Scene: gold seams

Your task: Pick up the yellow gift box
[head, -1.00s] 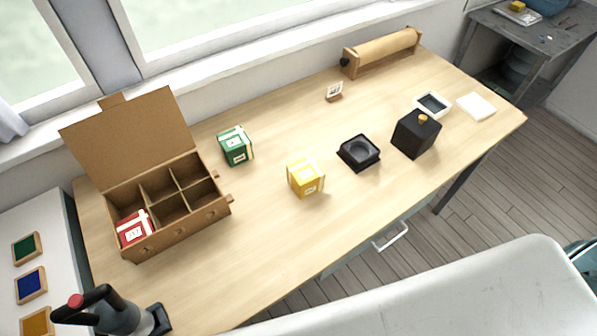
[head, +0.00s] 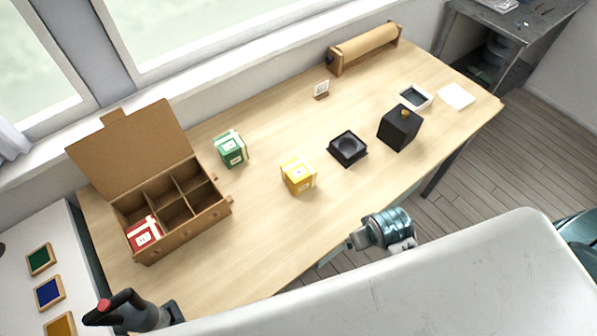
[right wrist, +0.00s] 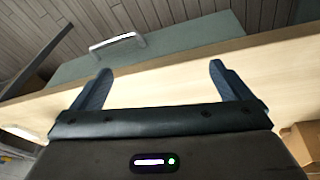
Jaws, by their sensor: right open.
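The yellow gift box (head: 298,176) with a pale ribbon and a white label stands upright on the wooden table (head: 265,235), near its middle. My right arm shows at the table's front edge in the head view, to the right of and nearer than the yellow box. My right gripper (right wrist: 160,68) is open in the right wrist view, its two fingers apart with nothing between them. The table edge and a drawer handle (right wrist: 116,41) lie beyond the fingers. The yellow box is not in the right wrist view.
A green gift box (head: 230,149) stands behind left. An open cardboard box (head: 218,211) with compartments holds a red gift box (head: 143,234). A black tray (head: 347,149) and a black box (head: 399,128) stand to the right. The table before the yellow box is clear.

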